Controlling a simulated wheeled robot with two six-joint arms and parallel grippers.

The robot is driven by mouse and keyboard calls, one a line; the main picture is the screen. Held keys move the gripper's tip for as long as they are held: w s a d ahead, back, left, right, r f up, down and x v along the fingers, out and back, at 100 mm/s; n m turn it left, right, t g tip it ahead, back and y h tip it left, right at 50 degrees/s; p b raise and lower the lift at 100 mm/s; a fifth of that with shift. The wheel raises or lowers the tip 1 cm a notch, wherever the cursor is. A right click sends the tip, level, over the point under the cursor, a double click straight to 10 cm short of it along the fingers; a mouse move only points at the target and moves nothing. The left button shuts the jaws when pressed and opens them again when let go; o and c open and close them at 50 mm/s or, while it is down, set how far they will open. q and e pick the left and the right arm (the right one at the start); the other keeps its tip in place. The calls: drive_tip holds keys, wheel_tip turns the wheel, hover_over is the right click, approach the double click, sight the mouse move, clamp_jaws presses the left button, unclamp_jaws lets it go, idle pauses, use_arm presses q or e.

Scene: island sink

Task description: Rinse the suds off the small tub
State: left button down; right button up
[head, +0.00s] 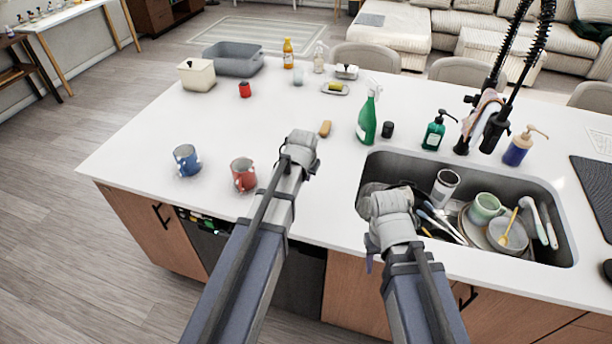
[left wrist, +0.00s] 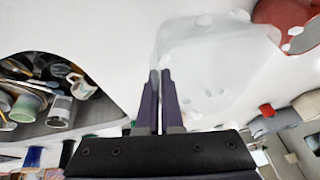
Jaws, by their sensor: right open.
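The small tub (left wrist: 215,65) is pale and translucent, with white suds on it. It stands on the white counter between the sink and the red mug in the left wrist view; my left arm hides it in the head view. My left gripper (left wrist: 161,78) has its two dark fingers close together at the tub's edge, apparently with its thin wall between them. My right gripper (head: 371,256) is open and empty by the sink's near left corner, its fingers mostly hidden by its own wrist. The sink (head: 562,228) holds dishes. The black faucet (head: 490,125) stands behind it.
A red mug (head: 243,175) and a blue mug (head: 186,160) stand left of my left arm. A green spray bottle (head: 367,120), a green soap pump (head: 433,132) and a blue pump bottle (head: 519,150) line the sink's back edge. Cups, bowls and utensils crowd the sink's right side.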

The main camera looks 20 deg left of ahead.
use_arm(q)
wheel_tip(320, 180, up, 2)
drive_tip(key=shift+r+p, duration=0.1)
drive_tip(key=shift+p, duration=0.5)
wheel_tip(320, 180, down, 4)
drive_tip(key=b, duration=0.4)
use_arm(e)
drive_tip(key=shift+f, duration=0.85)
